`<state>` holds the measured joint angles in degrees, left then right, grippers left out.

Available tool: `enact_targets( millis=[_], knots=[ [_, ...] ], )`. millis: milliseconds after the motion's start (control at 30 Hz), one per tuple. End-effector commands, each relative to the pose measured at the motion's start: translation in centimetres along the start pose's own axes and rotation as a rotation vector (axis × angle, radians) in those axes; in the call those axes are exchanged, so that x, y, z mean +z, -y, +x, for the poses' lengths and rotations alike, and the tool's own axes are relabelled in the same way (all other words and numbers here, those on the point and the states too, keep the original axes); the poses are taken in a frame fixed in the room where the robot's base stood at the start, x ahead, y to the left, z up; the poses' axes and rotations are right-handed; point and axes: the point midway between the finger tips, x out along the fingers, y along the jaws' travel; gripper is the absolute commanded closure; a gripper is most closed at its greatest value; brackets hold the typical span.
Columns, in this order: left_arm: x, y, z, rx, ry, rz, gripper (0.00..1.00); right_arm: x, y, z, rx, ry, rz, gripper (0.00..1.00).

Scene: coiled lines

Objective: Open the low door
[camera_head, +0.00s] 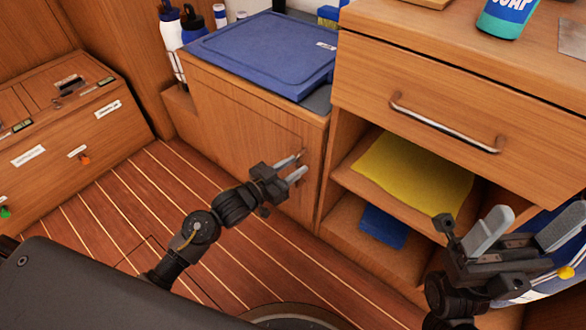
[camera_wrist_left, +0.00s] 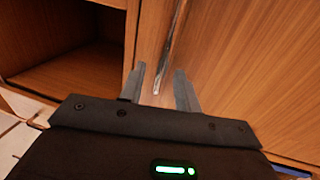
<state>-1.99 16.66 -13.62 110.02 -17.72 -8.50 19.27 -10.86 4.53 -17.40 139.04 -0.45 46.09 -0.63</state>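The low door (camera_head: 235,125) is a wooden cabinet front below a blue lid, left of the drawer unit. It looks shut. Its upright metal handle shows in the left wrist view (camera_wrist_left: 174,45); in the head view my left gripper (camera_head: 299,166) mostly covers it. My left gripper is open at the door's right edge. In the left wrist view its two fingers (camera_wrist_left: 160,82) are apart, with the handle's lower end appearing between them. I cannot tell whether they touch it. My right gripper (camera_head: 535,215) is open and empty at the lower right.
A drawer with a metal handle (camera_head: 445,125) sits above open shelves holding a yellow cloth (camera_head: 410,172) and a blue item (camera_head: 383,226). The striped floor (camera_head: 130,205) before the door is clear.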

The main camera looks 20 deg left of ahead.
Motion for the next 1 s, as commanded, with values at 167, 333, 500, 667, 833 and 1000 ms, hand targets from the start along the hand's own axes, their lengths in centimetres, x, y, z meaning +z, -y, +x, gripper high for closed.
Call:
enact_targets(
  millis=[167, 333, 500, 667, 833, 1000],
  knots=[
    [-0.04, 0.02, 0.16, 0.000, 0.000, 0.000, 0.67, -0.17, 0.00, 0.41, -0.003, -0.017, 0.000, 0.26],
    [-0.04, 0.03, 0.13, -0.001, 0.000, 0.000, 0.75, -0.28, 0.00, 0.47, -0.003, -0.019, 0.000, 0.26],
    [-0.04, 0.03, 0.12, -0.001, 0.000, 0.000, 0.98, -0.28, 0.00, 0.39, -0.002, -0.016, 0.000, 0.26],
    [-0.04, 0.02, 0.11, -0.001, 0.000, 0.000, 1.00, -0.24, 0.00, 0.31, -0.002, -0.013, 0.000, 0.26],
    [-0.05, 0.00, 0.08, 0.001, 0.000, 0.000, 1.00, -0.11, 0.00, 0.23, -0.002, -0.009, 0.000, 0.26],
    [-0.17, -0.35, -0.62, 0.034, 0.000, 0.005, 1.00, -0.13, -0.02, 0.51, -0.002, -0.004, 0.000, 0.26]
  ],
)
